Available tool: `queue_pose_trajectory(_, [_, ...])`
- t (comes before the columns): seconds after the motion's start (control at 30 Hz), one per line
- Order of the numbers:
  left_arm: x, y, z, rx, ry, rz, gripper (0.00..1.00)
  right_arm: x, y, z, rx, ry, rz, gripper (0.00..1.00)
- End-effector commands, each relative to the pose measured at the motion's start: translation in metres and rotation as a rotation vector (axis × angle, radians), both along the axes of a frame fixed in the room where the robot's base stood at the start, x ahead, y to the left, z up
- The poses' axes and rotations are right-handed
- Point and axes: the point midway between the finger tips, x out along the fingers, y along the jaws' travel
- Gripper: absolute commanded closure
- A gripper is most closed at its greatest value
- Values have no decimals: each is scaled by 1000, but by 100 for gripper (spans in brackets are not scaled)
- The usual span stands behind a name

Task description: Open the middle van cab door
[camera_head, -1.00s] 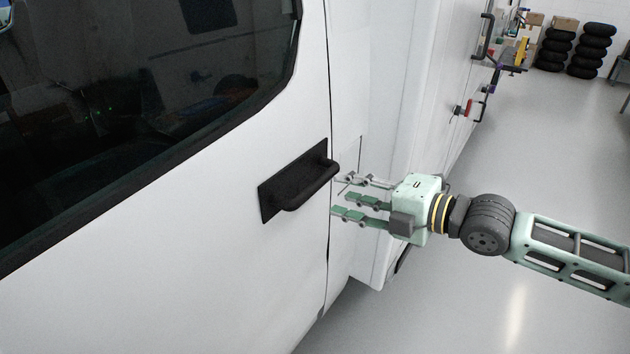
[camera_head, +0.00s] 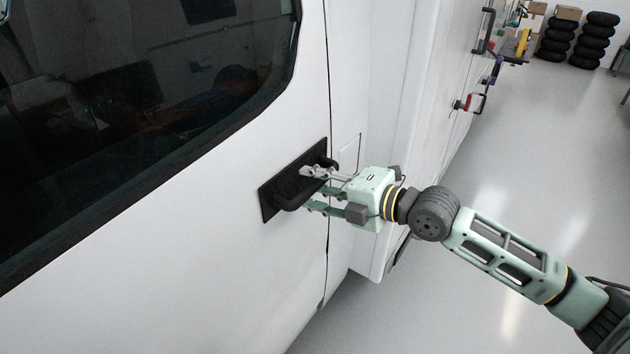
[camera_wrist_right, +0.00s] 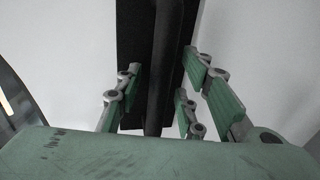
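The white van cab door (camera_head: 215,265) fills the left of the head view, with a dark window above. Its black handle (camera_head: 290,200) is a bar on a black plate near the door's rear edge. My right gripper (camera_head: 308,190) is at the handle, its fingers reaching over the bar. In the right wrist view the handle bar (camera_wrist_right: 165,60) runs between the open fingers (camera_wrist_right: 160,90), one finger on the left and two on the right. Gaps show between fingers and bar. The door looks closed along its seam. My left gripper is not in view.
The white motorhome body (camera_head: 420,90) continues behind the door, with a black grab handle (camera_head: 485,30) and a red-and-white item (camera_head: 470,102) on its side. Stacked tyres (camera_head: 595,45) stand far back. The grey floor (camera_head: 530,180) at the right is clear.

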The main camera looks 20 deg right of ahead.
Motion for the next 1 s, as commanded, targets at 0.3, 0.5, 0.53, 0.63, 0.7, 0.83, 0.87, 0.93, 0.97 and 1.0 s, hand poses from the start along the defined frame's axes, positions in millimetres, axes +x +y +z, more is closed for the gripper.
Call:
queue_pose_trajectory(0.3, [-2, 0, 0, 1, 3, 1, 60, 1, 1, -1, -1, 1, 0, 65])
queue_pose_trajectory(0.5, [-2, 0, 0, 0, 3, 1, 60, 1, 1, 0, 0, 0, 0, 83])
queue_pose_trajectory(0.53, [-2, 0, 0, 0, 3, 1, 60, 1, 1, 0, 0, 0, 0, 85])
queue_pose_trajectory(0.63, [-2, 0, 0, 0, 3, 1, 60, 1, 1, -1, 0, 0, 0, 94])
queue_pose_trajectory(0.7, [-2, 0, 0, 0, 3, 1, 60, 1, 1, -1, -1, 1, 0, 100])
queue_pose_trajectory(0.83, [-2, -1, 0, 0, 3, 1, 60, 1, 1, -1, -1, 1, 0, 100])
queue_pose_trajectory(0.87, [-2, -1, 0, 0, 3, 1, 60, 1, 1, -1, -1, 1, 0, 100])
queue_pose_trajectory(0.93, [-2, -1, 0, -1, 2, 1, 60, 1, 1, -1, -1, 1, 0, 100])
queue_pose_trajectory(0.97, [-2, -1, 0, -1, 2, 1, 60, 1, 1, -1, -1, 1, 0, 100])
queue_pose_trajectory(1.0, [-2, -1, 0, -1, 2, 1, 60, 1, 1, -1, -1, 1, 0, 100])
